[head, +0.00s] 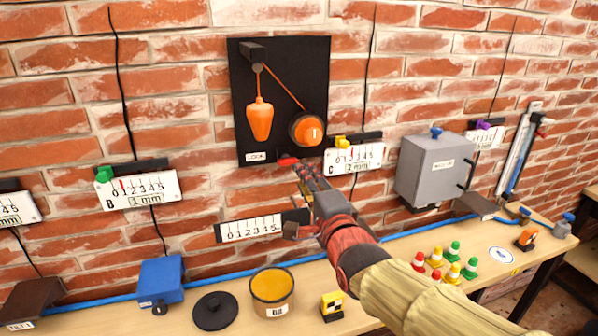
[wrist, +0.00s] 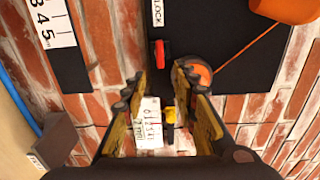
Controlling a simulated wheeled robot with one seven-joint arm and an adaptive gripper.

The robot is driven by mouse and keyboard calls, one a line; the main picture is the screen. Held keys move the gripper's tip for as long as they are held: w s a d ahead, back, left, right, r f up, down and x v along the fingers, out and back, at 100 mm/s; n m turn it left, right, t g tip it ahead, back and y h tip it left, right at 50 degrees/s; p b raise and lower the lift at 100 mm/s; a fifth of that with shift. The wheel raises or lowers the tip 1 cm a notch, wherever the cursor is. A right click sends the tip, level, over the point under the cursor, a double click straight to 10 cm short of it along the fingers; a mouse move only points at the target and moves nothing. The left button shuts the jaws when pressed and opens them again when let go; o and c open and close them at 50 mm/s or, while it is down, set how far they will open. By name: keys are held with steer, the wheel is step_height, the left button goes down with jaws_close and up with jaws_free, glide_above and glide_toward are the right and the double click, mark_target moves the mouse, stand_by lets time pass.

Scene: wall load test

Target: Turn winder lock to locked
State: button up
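The winder lock is a small red lever (head: 287,160) at the lower edge of the black board (head: 245,110), right of a white LOCK label (head: 256,156). It also shows in the wrist view as a red lever (wrist: 161,54), lying along the direction of the label's text. The orange winder drum (head: 307,130) is above it, with a cord running up to a bracket and a hanging orange weight (head: 260,120). My gripper (head: 298,170) is close below the lever. In the wrist view its fingers (wrist: 157,76) are apart, with the lever just beyond the tips and nothing held.
Gauge C (head: 355,158) with a yellow knob is close right of my gripper. Another gauge strip (head: 250,229) is below left. A grey box (head: 433,165) hangs at right. The bench holds a yellow-filled tub (head: 272,287), a blue box (head: 161,280) and several small cones (head: 453,250).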

steer(key=v, duration=0.4)
steer(key=shift+s, duration=0.25)
steer(key=s+d+f+n+g+h, duration=0.1)
steer(key=s+d+f+n+g, duration=0.1)
steer(key=s+f+n+g, duration=0.45)
steer(key=s+d+f+n+g+h, duration=0.15)
steer(key=f+n, duration=0.25)
steer(key=f, duration=0.5)
steer(key=s+d+n+g+h, duration=0.1)
steer(key=s+d+n+g, duration=0.1)
steer(key=s+d, duration=0.3)
steer(key=s+d+f+n+g+h+p, duration=0.1)
steer(key=s+d, duration=0.5)
steer(key=s, duration=0.6)
steer(key=shift+s+f+n+g, duration=0.25)
steer(key=shift+s+n+g, duration=0.15)
steer(key=shift+n, duration=0.35)
